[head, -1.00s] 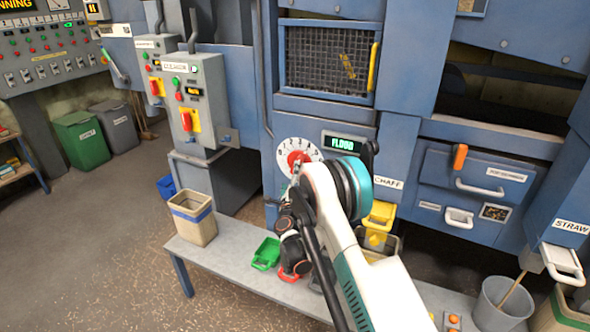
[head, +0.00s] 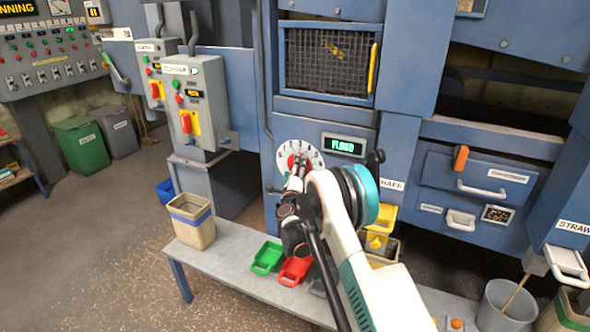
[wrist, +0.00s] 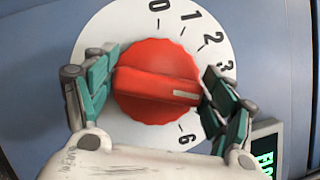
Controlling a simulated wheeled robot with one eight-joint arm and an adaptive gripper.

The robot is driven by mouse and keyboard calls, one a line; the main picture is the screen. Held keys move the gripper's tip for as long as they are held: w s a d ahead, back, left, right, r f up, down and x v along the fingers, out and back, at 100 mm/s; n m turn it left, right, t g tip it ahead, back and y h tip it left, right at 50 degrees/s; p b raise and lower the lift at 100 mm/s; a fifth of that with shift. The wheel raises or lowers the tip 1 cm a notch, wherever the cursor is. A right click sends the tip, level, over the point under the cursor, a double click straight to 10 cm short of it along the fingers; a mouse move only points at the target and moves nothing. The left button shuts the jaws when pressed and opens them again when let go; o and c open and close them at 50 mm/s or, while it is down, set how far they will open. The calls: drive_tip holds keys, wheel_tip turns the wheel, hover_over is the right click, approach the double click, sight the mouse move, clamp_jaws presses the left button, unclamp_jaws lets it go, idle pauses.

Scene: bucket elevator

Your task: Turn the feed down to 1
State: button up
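The feed dial is a round white plate (wrist: 110,25) with black digits on the blue machine; it also shows in the head view (head: 285,150). Its red knob (wrist: 150,60) has a pale pointer mark facing right, between the visible 3 and 6. Digits between those are hidden behind a finger. My gripper (wrist: 158,88) has its green-padded fingers on the left and right sides of the knob, very near or touching it. I cannot tell whether they clamp it. In the head view my gripper (head: 296,172) is in front of the dial's lower part.
A green display (head: 345,146) right of the dial reads FLOOD. Below is a grey bench (head: 225,262) with a green tray (head: 267,257), a red tray (head: 295,270) and a beige bin (head: 192,222). Switch boxes (head: 207,75) stand left. A yellow-handled mesh door (head: 330,60) is above.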

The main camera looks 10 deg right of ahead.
drive_tip(key=shift+w+r+n, duration=0.1)
drive_tip(key=shift+n, duration=0.2)
drive_tip(key=shift+d+n+g+y, duration=0.1)
drive_tip(key=shift+n+g+y, duration=0.2)
drive_tip(key=shift+n, duration=0.5)
drive_tip(key=n+g+p, duration=0.1)
drive_tip(key=n+g, duration=0.1)
drive_tip(key=n, duration=0.2)
drive_tip(key=shift+n, duration=0.3)
drive_tip(key=n+g+p, duration=0.1)
drive_tip(key=n, duration=0.2)
drive_tip(key=shift+f+n+g+h+p, duration=0.2)
drive_tip(key=shift+n+g+h+p, duration=0.2)
drive_tip(key=shift+n+g, duration=0.85)
drive_tip(key=shift+d+n+t, duration=0.1)
drive_tip(key=shift+n+t, duration=0.15)
drive_tip(key=shift+n, duration=0.2)
